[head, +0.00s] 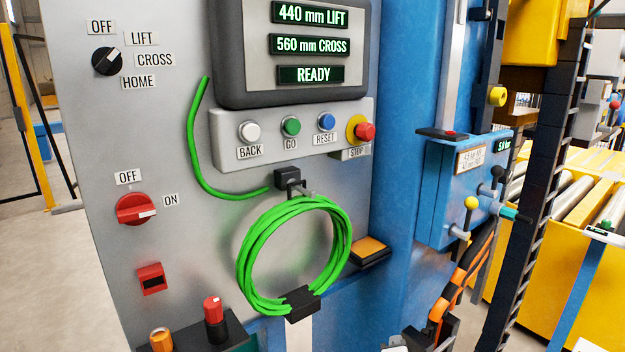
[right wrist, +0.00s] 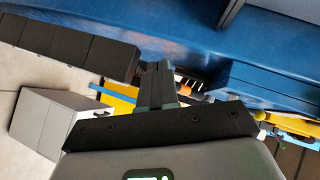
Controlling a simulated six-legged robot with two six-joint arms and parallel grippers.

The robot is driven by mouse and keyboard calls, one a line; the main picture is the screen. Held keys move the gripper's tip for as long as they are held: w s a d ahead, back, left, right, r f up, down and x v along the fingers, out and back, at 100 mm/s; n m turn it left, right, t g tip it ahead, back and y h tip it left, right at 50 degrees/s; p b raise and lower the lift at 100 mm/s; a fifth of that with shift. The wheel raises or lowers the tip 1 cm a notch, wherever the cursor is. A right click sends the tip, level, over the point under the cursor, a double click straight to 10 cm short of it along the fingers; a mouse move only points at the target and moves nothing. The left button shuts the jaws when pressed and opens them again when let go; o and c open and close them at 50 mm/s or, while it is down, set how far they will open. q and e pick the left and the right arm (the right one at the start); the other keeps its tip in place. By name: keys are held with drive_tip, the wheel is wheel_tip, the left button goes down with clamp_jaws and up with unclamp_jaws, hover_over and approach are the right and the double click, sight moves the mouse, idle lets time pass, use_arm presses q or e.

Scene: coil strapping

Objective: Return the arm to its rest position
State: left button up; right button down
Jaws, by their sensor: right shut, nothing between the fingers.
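My right gripper (right wrist: 160,82) shows in the right wrist view, its dark fingers together with nothing between them. Blue machine body (right wrist: 270,40) lies beyond it in that view, and no contact shows. My left gripper is not in the head view. A bundled green hose (head: 247,262) hangs in a loop from a hook on the grey control panel (head: 90,200), with one end curving up to the left. A black clip holds the bottom of the loop.
The panel carries a display (head: 310,45), several buttons, a red rotary switch (head: 135,209) and a red emergency stop (head: 365,131). A blue valve box (head: 440,190) with levers stands right of it. An orange and black part (head: 468,270) hangs below. Yellow roller conveyor is at far right.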

drive_tip(key=s+d+f+n+g+y, duration=0.1)
drive_tip(key=s+f+n+g, duration=0.15)
drive_tip(key=s+f, duration=0.55)
drive_tip(key=s+d+f+n+g+y, duration=0.15)
drive_tip(key=s+f+g, duration=0.25)
drive_tip(key=f, duration=0.8)
drive_tip(key=s+a+f+n+g+y, duration=0.1)
drive_tip(key=s+a+f+n+g, duration=0.1)
drive_tip(key=s, duration=0.4)
drive_tip(key=s+a+f+n+g+y, duration=0.2)
drive_tip(key=s+a+n+g, duration=0.1)
drive_tip(key=s+n, duration=0.2)
drive_tip(key=s+a+f+n+g+y, duration=0.1)
drive_tip(key=s+a+f+n+g, duration=0.1)
drive_tip(key=s, duration=0.7)
drive_tip(key=shift+s+a+f+n, duration=0.25)
drive_tip(key=shift+a+n, duration=0.45)
drive_tip(key=shift+y, duration=0.25)
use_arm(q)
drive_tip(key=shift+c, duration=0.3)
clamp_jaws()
